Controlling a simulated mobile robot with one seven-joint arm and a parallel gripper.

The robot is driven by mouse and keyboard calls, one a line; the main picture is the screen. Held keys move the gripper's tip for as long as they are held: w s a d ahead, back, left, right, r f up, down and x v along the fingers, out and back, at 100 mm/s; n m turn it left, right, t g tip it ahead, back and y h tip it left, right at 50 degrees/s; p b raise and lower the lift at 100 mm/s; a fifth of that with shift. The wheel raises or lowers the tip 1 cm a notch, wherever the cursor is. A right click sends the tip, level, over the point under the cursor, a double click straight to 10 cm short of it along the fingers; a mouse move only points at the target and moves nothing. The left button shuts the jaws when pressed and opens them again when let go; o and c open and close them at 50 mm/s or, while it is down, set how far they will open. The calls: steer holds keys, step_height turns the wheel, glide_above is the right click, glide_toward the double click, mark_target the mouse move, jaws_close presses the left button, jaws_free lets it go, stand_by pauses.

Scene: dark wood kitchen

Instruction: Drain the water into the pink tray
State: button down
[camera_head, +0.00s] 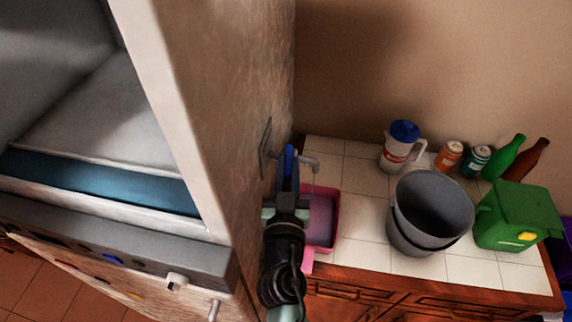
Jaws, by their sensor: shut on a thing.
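The pink tray (335,222) sits on the tiled counter against the wooden panel, partly hidden behind my arm. Its inside looks purplish, and I cannot tell whether that is water. A grey tap (309,163) comes out from the panel above the tray, with its spout over the tray's back part. A blue handle (289,160) stands up at the tap. My gripper (288,188) is shut on the blue handle. The fingertips are small and partly hidden by my wrist. I see no clear stream of water from the spout.
A grey bucket (408,236) stands to the right of the tray. A white jug with a blue lid (394,160), two cans, bottles and a green container (520,208) stand on the counter.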

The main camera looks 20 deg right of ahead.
steer(key=c, duration=0.8)
jaws_free()
steer(key=shift+s+a+f+b, duration=0.15)
steer(key=shift+s+a+b, duration=0.15)
steer(key=shift+s, duration=0.2)
steer(key=b+v, duration=0.5)
steer(key=v, duration=0.7)
